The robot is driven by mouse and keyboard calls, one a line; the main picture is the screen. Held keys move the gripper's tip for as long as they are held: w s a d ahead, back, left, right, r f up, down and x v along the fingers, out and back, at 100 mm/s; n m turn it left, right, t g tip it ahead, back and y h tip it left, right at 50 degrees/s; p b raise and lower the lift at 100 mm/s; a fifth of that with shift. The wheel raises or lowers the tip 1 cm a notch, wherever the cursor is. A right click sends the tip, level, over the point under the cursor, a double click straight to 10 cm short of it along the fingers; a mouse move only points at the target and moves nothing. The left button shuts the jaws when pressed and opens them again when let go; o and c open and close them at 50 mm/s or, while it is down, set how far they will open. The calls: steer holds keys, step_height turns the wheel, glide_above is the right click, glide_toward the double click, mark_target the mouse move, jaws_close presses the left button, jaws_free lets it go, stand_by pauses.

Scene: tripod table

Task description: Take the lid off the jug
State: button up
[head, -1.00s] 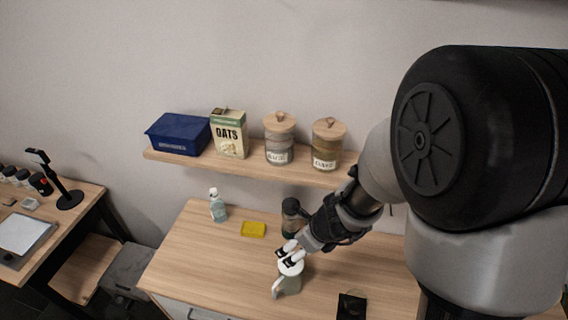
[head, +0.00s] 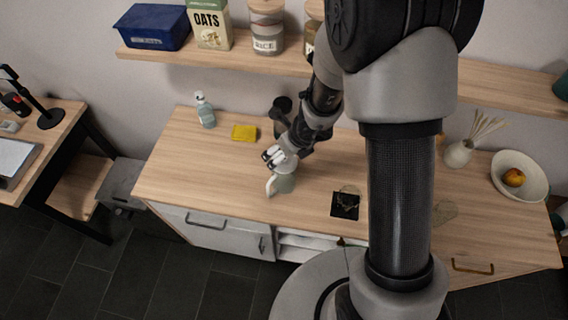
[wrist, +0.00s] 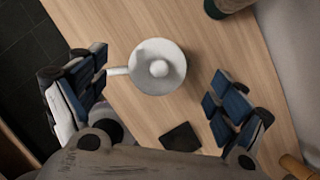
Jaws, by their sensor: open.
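The jug (head: 283,184) is pale grey-green and stands upright on the wooden worktop (head: 210,170), its handle toward the front left. In the wrist view I look down on its round white lid (wrist: 172,82) with a ball knob (wrist: 159,69) in the middle. The lid sits on the jug and the handle (wrist: 117,71) sticks out to the left. My gripper (head: 272,157) is just above the jug and partly hides the lid in the head view. In the wrist view its blue-padded fingers (wrist: 161,80) are spread wide on either side of the lid, with nothing between them visibly touched.
A dark bottle (head: 281,112) stands behind my gripper. A yellow sponge (head: 244,133) and a soap bottle (head: 205,110) are at the back left. A black square (head: 345,205) lies right of the jug. A shelf (head: 470,85) runs above. The front left worktop is clear.

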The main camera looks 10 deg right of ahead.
steer(key=b+x, duration=0.1)
steer(key=x, duration=0.1)
steer(key=b+x, duration=0.1)
steer(key=x, duration=0.1)
steer(key=shift+s+d+f, duration=0.1)
steer(key=shift+s+f, duration=0.1)
steer(key=shift+f, duration=0.05)
steer(key=shift+w+f, duration=0.25)
steer(key=shift+f, duration=0.05)
steer(key=shift+c, duration=0.5)
steer(key=c, duration=0.8)
steer(key=shift+c, duration=0.2)
steer(key=shift+r, duration=0.15)
step_height(320, 180, up, 20)
steer(key=p, duration=1.6)
